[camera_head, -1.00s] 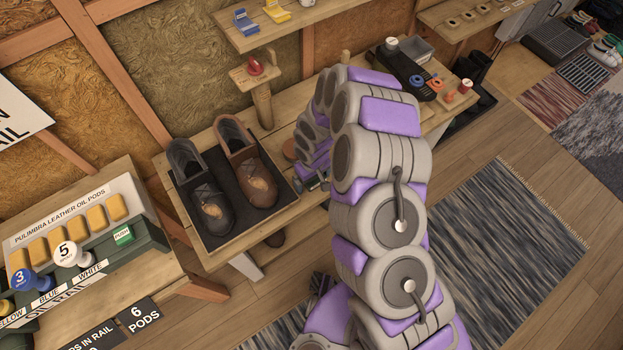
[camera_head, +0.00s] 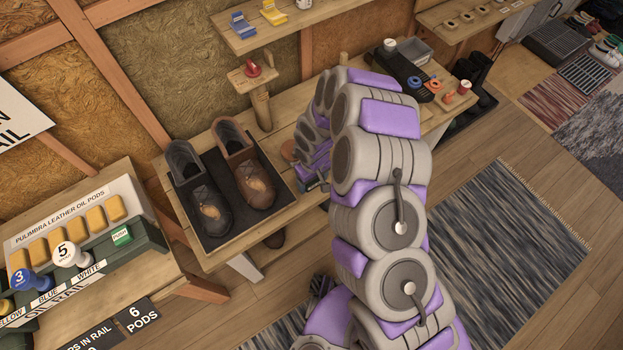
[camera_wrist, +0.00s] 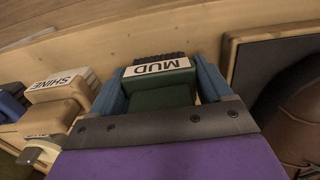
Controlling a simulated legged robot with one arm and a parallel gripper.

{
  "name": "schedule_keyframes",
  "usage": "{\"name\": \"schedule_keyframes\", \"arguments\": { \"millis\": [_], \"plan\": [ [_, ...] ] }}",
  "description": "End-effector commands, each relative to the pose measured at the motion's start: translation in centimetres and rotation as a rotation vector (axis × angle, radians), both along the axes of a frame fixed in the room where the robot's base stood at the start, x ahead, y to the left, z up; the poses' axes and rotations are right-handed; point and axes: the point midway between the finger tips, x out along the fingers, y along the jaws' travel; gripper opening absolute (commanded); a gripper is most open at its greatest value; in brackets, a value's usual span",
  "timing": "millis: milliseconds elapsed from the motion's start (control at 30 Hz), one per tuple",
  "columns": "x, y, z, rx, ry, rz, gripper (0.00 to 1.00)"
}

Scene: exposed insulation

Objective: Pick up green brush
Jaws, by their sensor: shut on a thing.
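The green brush (camera_wrist: 162,92), with a white "MUD" label and dark bristles, is between the two blue fingers of my gripper (camera_wrist: 163,82) in the wrist view. The fingers are shut on its sides. The bristles face a light wooden surface; I cannot tell whether they touch it. In the head view my gripper is small and partly hidden by my arm, beside the shoe tray on the bench, and the brush cannot be made out.
A tan brush labelled "SHINE" (camera_wrist: 58,95) lies left of the green one. A dark tray (camera_head: 278,208) with a pair of boots (camera_head: 245,165) is close on the right in the wrist view. A shelf (camera_head: 330,16) hangs above the bench (camera_head: 215,258).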

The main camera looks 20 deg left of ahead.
Motion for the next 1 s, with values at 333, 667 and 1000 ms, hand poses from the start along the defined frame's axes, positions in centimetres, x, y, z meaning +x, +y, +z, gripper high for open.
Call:
{"name": "schedule_keyframes", "arguments": {
  "millis": [333,667,1000],
  "plan": [
    [-1.2,0.5,3.8,-0.003,-0.002,0.007,0.45],
    [-8.4,3.2,4.4,-0.004,-0.002,0.007,0.45],
    [-13.6,5.2,4.9,-0.001,-0.002,0.003,0.45]
  ]
}}
